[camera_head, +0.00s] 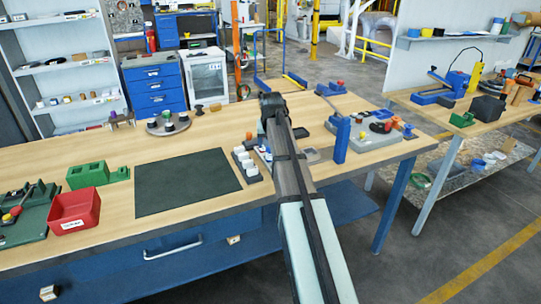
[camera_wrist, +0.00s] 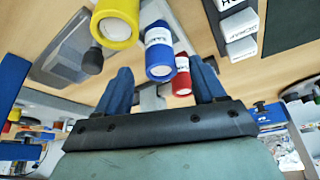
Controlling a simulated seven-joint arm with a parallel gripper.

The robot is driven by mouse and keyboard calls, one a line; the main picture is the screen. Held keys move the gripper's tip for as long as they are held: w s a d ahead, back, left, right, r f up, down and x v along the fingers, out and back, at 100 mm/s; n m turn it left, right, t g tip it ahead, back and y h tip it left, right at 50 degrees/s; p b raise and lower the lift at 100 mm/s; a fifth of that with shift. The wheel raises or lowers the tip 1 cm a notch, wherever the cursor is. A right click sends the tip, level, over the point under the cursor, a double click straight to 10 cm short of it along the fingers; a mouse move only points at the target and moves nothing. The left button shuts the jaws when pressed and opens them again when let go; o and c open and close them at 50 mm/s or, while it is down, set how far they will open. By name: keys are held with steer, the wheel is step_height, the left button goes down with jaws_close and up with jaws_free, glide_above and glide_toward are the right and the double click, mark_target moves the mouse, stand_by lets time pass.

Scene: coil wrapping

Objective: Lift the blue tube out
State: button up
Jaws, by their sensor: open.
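In the wrist view, the blue tube (camera_wrist: 158,52) has a white label band and a pale round end facing the camera. It appears between the two blue fingers of my gripper (camera_wrist: 163,82), which are apart; I cannot tell whether either touches it.
A rack of white-topped pieces (camera_head: 246,164) stands left of my arm, and it also shows in the wrist view (camera_wrist: 240,35). A blue upright post (camera_head: 341,138) stands right of my arm. The dark mat (camera_head: 187,183) is clear. A red bin (camera_head: 78,208) stands at the left.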

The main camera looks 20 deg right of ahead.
steer(key=shift+x, duration=2.5)
steer(key=shift+w, duration=0.2)
steer(key=shift+c, duration=0.2)
steer(key=shift+r, duration=0.1)
steer(key=c, duration=1.1)
